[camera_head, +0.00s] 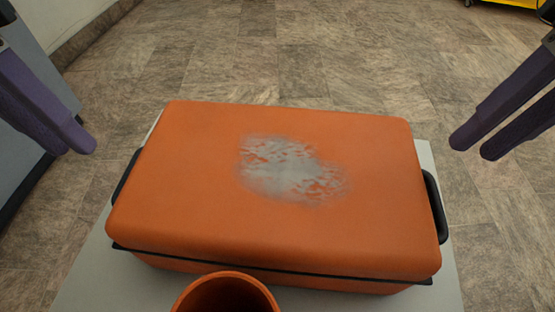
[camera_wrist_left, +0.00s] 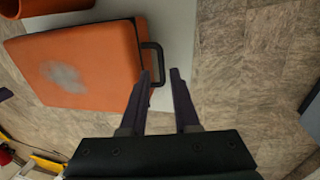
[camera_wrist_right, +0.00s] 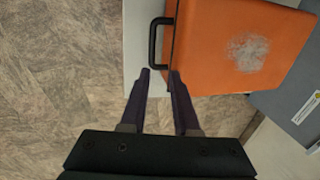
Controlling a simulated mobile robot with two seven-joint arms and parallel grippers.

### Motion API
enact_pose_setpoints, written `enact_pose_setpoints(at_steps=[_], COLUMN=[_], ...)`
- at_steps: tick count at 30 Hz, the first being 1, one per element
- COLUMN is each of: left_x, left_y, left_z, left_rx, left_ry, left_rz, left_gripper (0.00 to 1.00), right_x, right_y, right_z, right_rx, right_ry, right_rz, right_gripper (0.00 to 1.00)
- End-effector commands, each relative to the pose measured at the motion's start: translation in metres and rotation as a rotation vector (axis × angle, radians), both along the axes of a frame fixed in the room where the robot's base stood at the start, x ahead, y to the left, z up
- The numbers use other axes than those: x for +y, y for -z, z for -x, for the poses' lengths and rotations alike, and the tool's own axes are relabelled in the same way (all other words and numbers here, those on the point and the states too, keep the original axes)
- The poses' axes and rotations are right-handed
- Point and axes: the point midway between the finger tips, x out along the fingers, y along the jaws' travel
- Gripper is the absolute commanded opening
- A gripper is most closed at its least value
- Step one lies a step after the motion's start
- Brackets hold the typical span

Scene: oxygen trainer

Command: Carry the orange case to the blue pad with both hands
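The orange case (camera_head: 270,190) lies flat on a pale table, with a worn grey patch on its lid. A black handle stands out at each end, the left handle (camera_head: 126,176) and the right handle (camera_head: 436,206). My left gripper (camera_head: 78,148) is open and empty, above and outside the left handle. In the left wrist view that handle (camera_wrist_left: 158,50) is beyond the fingertips. My right gripper (camera_head: 472,149) is open and empty, above and outside the right handle. In the right wrist view that handle (camera_wrist_right: 153,42) is beyond the fingertips. I see no blue pad.
An orange round open container (camera_head: 228,294) stands at the near edge of the case. The pale table (camera_head: 80,290) shows narrowly around the case. A grey cabinet (camera_head: 30,60) is at left. Tiled floor (camera_head: 300,60) behind is clear; something yellow (camera_head: 515,3) is at far right.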

Motion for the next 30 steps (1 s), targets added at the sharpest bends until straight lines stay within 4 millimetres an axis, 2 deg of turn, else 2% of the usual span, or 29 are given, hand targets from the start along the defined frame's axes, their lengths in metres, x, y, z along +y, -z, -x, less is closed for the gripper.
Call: enact_pose_setpoints(at_steps=[3, 10, 14, 30], left_x=[0.002, 0.001, 0.0, -0.016], left_y=[0.0, -0.001, 0.005, 0.085], left_z=[-0.001, -0.001, 0.0, 0.002], left_rx=[0.005, 0.005, 0.005, 0.006], left_ry=[-0.006, -0.004, -0.004, -0.004], left_rz=[-0.001, -0.001, 0.0, 0.0], left_gripper=[0.3, 0.3, 0.3, 0.3], right_x=[-0.013, -0.012, -0.01, 0.006], right_y=[0.002, 0.002, 0.008, 0.088], right_z=[-0.001, -0.001, 0.0, -0.002], right_rx=[-0.003, -0.002, 0.002, 0.002], right_ry=[-0.02, -0.02, -0.019, -0.017], right_rz=[0.052, 0.049, 0.047, 0.044], right_gripper=[0.3, 0.3, 0.3, 0.3])
